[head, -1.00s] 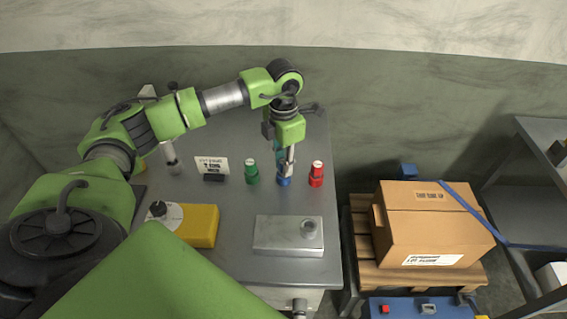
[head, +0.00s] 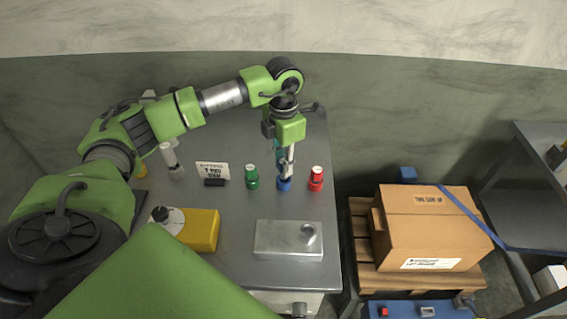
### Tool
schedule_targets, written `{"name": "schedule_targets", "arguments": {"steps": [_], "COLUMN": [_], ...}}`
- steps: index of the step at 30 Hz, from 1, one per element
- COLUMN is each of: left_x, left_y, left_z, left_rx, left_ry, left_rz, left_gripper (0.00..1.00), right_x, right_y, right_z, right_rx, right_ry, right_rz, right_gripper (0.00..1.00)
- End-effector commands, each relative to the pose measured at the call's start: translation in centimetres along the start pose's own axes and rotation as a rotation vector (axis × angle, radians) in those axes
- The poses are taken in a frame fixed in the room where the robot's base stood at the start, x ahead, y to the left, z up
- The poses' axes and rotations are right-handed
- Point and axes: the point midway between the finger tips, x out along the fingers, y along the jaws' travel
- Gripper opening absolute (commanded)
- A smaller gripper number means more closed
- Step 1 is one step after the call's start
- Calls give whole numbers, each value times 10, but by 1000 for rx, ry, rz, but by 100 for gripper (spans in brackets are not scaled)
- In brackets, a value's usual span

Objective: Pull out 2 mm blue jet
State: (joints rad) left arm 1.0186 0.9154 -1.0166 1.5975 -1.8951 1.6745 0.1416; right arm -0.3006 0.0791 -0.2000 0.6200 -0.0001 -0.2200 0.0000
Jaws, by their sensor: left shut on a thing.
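The blue jet (head: 284,184) stands on the grey bench between a green jet (head: 252,177) and a red jet (head: 316,178). My left gripper (head: 287,165) points down over the blue jet and is shut on its upper part, which the fingers mostly hide. Only the blue lower part shows, and I cannot tell whether it is clear of the bench. My right gripper is not in view.
A small sign (head: 213,172) stands left of the green jet. A yellow box with a dial (head: 201,230) and a metal block with a round hole (head: 288,240) lie nearer on the bench (head: 262,277). A cardboard box (head: 432,232) sits on a pallet at right.

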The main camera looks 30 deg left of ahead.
Motion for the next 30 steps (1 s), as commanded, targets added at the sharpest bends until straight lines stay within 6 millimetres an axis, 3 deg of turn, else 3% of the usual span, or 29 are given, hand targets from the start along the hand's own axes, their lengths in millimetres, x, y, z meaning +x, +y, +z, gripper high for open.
{"name": "schedule_targets", "arguments": {"steps": [16,30], "left_x": [-24,-28], "left_y": [0,0], "left_z": [0,0], "left_rx": [0,0], "left_ry": [-2,-2], "left_rz": [0,0], "left_gripper": [0,0], "right_x": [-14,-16], "right_y": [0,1], "right_z": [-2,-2], "right_rx": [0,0], "right_ry": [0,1], "right_rz": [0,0], "right_gripper": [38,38]}}
